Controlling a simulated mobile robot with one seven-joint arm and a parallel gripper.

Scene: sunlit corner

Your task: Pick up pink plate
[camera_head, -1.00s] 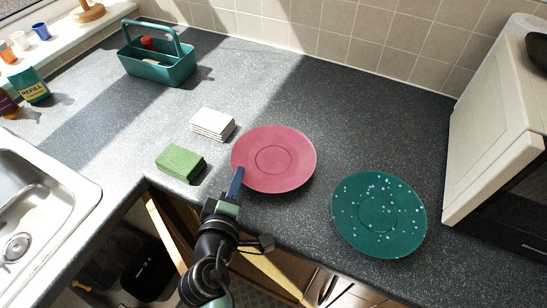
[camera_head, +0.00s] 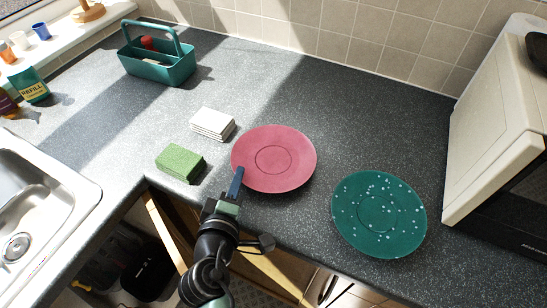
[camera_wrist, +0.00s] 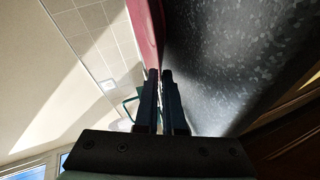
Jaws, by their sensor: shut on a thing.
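The pink plate (camera_head: 274,158) lies on the dark speckled counter near its front edge, right of the green sponge. My gripper (camera_head: 237,181) is at the plate's front left rim. In the wrist view the pink plate (camera_wrist: 147,32) shows edge-on at the top, and the two dark fingers of my gripper (camera_wrist: 160,73) are close together at its rim with a narrow gap. My gripper is shut on the plate's rim. The plate looks flat on the counter; I cannot tell of any lift.
A speckled teal plate (camera_head: 379,214) lies to the right, before a white microwave (camera_head: 490,125). A green sponge (camera_head: 180,162) and a stack of white tiles (camera_head: 212,123) lie left. A teal caddy (camera_head: 157,62) stands at the back. The sink (camera_head: 45,200) is far left.

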